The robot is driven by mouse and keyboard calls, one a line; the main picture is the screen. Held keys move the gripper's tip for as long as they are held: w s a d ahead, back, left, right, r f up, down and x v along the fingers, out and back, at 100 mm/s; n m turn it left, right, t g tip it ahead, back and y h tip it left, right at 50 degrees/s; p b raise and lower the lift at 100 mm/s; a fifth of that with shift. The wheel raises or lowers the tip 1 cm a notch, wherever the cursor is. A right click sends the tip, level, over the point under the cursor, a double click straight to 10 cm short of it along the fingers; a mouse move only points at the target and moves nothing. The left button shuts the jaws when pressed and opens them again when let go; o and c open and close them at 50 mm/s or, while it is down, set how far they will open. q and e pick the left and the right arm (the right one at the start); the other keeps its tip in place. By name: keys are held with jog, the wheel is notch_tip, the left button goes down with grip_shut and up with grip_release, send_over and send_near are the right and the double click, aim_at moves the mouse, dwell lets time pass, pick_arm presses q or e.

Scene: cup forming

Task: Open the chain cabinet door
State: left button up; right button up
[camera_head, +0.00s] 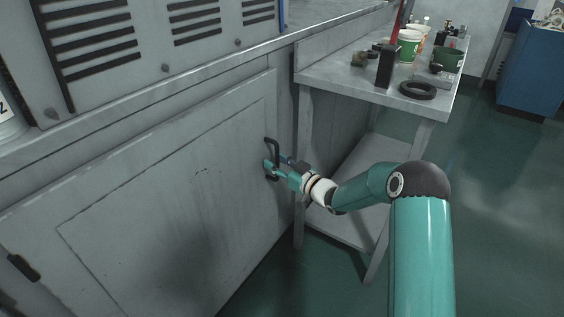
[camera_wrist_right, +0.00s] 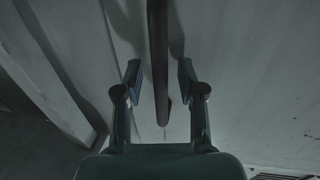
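The cabinet door (camera_head: 170,210) is a large grey panel at the left of the head view, and it looks shut. Its dark handle (camera_head: 272,150) is near the door's right edge. My right gripper (camera_head: 272,166) is at the lower part of the handle. In the right wrist view the handle (camera_wrist_right: 158,55) runs down between the two fingers of my right gripper (camera_wrist_right: 160,85). The fingers are apart, with a gap on each side of the handle. My left gripper is not in view.
A metal side table (camera_head: 330,75) stands right of the cabinet, holding a black ring (camera_head: 417,90), a dark block (camera_head: 385,66) and several cups. A blue cabinet (camera_head: 545,75) stands at the far right. The green floor (camera_head: 490,200) at the right is clear.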

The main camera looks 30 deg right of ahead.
grip_shut()
dwell(0.3)
